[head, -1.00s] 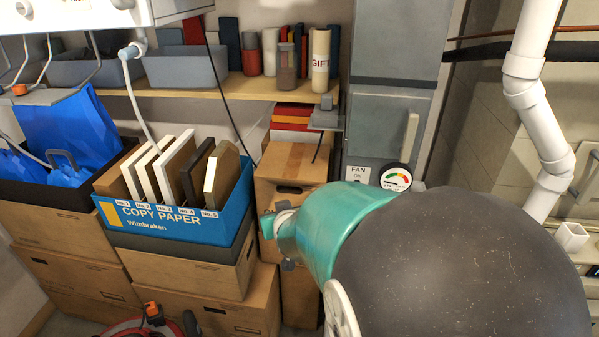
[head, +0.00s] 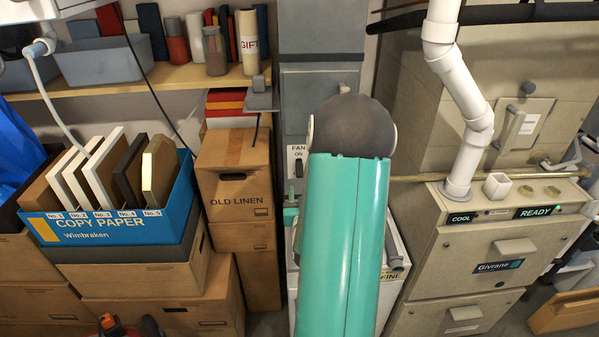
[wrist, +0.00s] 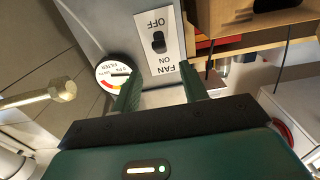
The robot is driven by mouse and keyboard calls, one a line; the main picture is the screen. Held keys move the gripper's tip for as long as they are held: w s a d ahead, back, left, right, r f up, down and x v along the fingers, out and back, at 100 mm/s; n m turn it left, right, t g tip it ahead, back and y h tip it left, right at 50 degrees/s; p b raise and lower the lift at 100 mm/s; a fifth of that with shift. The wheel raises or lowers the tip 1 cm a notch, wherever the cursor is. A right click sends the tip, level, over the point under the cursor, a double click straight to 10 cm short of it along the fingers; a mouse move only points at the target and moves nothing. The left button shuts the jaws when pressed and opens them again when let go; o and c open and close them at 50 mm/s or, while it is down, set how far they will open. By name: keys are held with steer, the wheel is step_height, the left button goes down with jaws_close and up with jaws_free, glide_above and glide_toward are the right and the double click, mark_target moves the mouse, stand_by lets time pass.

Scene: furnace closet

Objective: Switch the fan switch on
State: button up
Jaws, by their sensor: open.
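The fan switch is a white plate (wrist: 158,45) with the words FAN, ON and OFF and a small dark toggle (wrist: 158,42). It shows upside down in the wrist view, just beyond my fingertips. I cannot tell for sure which way the toggle leans. In the head view the plate (head: 296,153) is on the grey duct, left of my arm. My gripper (wrist: 162,68) is open and empty, its two fingers apart near the plate's ON end. No contact with the toggle shows. In the head view my arm hides most of the gripper.
A round filter gauge (wrist: 114,73) sits beside the plate, close to one finger. Stacked boxes marked OLD LINEN (head: 232,190) stand left of the switch, under a shelf (head: 150,82). The furnace (head: 470,265) and a white pipe (head: 465,100) stand right.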

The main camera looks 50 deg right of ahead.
mark_target(300, 172)
steer(key=x, duration=1)
steer(key=shift+w, duration=0.1)
steer(key=shift+c, duration=0.2)
jaws_close()
